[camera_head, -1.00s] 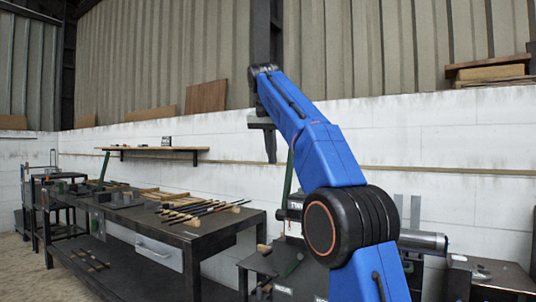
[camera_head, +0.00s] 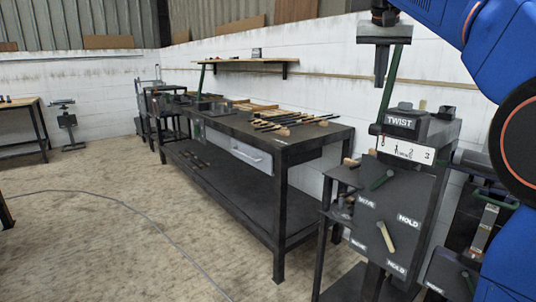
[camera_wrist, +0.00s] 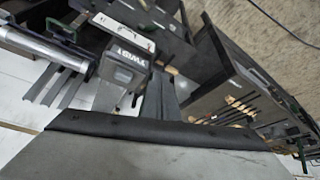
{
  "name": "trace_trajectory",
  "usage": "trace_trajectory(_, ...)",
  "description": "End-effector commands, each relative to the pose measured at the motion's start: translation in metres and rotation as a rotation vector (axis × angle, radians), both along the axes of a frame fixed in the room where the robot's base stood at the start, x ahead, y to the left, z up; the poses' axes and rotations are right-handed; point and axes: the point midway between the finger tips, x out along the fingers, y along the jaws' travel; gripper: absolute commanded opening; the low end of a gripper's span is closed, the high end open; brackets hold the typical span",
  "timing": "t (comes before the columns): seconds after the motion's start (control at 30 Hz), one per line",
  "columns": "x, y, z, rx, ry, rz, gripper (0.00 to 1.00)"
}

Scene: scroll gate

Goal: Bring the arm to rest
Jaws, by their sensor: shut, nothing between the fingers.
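My gripper (camera_head: 381,68) hangs at the upper right of the head view, fingers pointing down, above the machine labelled TWIST. It is shut with nothing in it. My blue arm comes in from the right edge. The TWIST machine (camera_head: 405,124) has a white number scale and a dark front panel with several labels and a light handle (camera_head: 386,237). In the wrist view the TWIST machine (camera_wrist: 124,66) shows at the upper left, and the broad grey body of my gripper fills the bottom.
A vise stand (camera_head: 66,124) and another table (camera_head: 22,103) stand at the far left. The floor in front is open, with a thin cable across it.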

Motion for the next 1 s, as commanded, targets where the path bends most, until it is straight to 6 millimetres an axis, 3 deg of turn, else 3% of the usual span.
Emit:
trace_trajectory(0.03,-0.015,0.000,-0.008,-0.002,0.003,0.020,0.00)
trace_trajectory(0.27,-0.073,0.001,-0.057,-0.009,0.012,0.123,0.00)
trace_trajectory(0.47,-0.127,0.003,-0.112,-0.012,0.016,0.207,0.00)
trace_trajectory(0.77,-0.213,0.009,-0.214,-0.011,0.018,0.321,0.00)
trace_trajectory(1.0,-0.285,0.014,-0.310,-0.009,0.014,0.402,0.00)
